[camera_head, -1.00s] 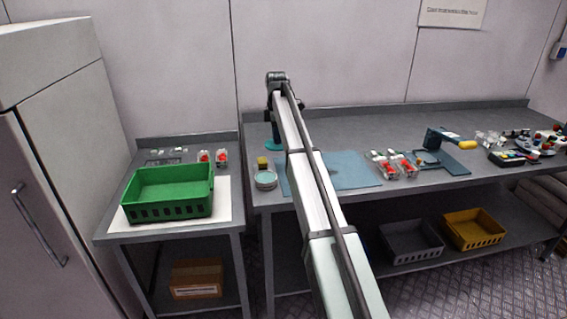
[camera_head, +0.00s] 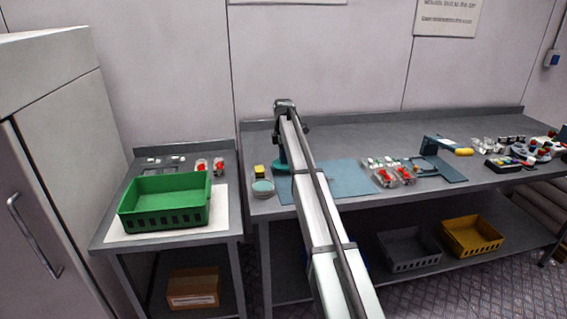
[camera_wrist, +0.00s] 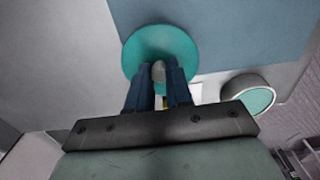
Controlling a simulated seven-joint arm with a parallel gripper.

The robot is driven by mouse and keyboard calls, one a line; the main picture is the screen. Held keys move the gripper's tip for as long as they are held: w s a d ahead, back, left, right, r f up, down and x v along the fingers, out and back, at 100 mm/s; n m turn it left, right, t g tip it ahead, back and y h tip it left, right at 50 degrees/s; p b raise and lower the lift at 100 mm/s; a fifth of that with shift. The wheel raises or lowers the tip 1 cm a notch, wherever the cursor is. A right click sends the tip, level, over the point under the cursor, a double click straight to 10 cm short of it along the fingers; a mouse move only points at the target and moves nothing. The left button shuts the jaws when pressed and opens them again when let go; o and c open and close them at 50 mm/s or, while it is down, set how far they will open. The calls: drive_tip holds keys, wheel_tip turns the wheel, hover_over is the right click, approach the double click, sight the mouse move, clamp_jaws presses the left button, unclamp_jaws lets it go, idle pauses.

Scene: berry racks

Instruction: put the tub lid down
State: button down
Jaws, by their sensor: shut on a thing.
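The tub lid is a round teal disc with a grey knob, seen in the wrist view (camera_wrist: 160,50) and, partly behind my arm, in the head view (camera_head: 281,168). My gripper (camera_wrist: 159,75) is shut on the lid's knob, with the disc level beyond the fingertips. The lid overlaps the left edge of the blue mat (camera_head: 345,180) in the picture; I cannot tell whether it touches the surface. A round pale tub with a teal top (camera_head: 263,188) stands at the bench's front left; it also shows right of my gripper in the wrist view (camera_wrist: 255,98).
Punnets with red fruit (camera_head: 393,175) are on the mat's right side, beside a blue stand (camera_head: 445,165). A green crate (camera_head: 165,205) is on the left table. The grey bench behind the mat is clear.

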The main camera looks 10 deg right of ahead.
drive_tip(key=shift+f, duration=1.35)
drive_tip(key=shift+f, duration=0.1)
drive_tip(key=c, duration=1)
unclamp_jaws()
drive_tip(key=shift+c, duration=0.2)
wheel_tip(320, 180, up, 12)
drive_tip(key=shift+a, duration=0.1)
